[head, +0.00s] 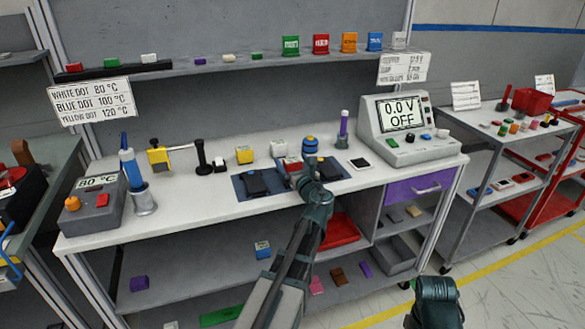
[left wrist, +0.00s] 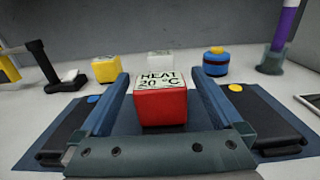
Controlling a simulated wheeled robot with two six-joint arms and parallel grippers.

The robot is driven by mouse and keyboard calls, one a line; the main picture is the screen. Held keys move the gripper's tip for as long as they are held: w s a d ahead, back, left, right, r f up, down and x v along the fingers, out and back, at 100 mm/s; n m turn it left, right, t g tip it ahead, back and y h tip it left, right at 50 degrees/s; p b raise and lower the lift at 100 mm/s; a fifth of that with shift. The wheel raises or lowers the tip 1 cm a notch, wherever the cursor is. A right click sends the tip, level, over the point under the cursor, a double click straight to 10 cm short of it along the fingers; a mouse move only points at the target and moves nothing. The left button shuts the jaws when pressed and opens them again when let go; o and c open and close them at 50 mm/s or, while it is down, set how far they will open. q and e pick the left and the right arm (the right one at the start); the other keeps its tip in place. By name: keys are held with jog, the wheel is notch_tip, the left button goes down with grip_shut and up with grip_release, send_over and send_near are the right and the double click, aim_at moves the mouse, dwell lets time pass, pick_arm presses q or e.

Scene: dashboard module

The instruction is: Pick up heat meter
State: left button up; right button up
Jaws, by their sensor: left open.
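The heat meter is a red box (left wrist: 161,107) with a white top label reading "HEAT 20 °C". In the left wrist view my left gripper (left wrist: 160,82) is open, one finger on each side of the meter, with a visible gap on both sides.
A yellow box (left wrist: 107,69), a white box (left wrist: 160,63) and a blue round part (left wrist: 215,62) stand behind the meter. A black device (left wrist: 262,115) lies on the right pad. The purple-topped tool (head: 344,124) and power supply (head: 405,130) stand farther right.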

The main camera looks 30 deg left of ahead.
pick_arm(q)
grip_shut()
dwell(0.4)
jog(key=shift+r, duration=0.1)
pick_arm(e)
jog(key=shift+r, duration=0.1)
